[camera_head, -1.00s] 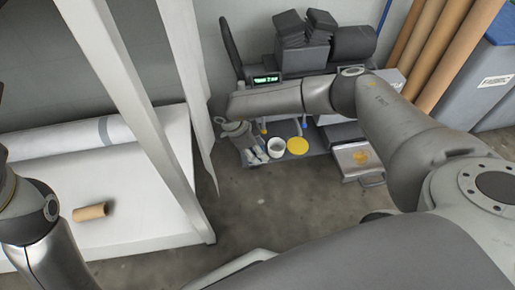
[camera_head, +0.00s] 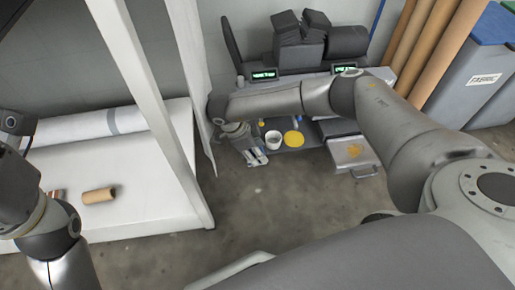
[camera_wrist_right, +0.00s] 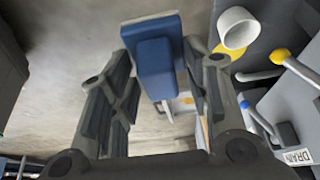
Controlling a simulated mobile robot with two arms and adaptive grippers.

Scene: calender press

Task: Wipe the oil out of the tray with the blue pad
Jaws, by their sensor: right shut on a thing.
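My right gripper (camera_head: 254,152) hangs left of the tray, in front of the shelf. In the right wrist view my right gripper (camera_wrist_right: 163,85) is shut on the blue pad (camera_wrist_right: 155,62), which sits between the fingers. Part of the tray (camera_wrist_right: 180,106) shows beyond the pad, apart from it. My left arm is at the left edge; its gripper is out of view.
A white cup (camera_head: 273,139) and a yellow disc (camera_head: 293,138) are on the low shelf beside my right gripper. A white frame post (camera_head: 150,100) stands left of it. Cardboard tubes (camera_head: 425,45) and a grey bin (camera_head: 478,80) stand at right. The floor in front is clear.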

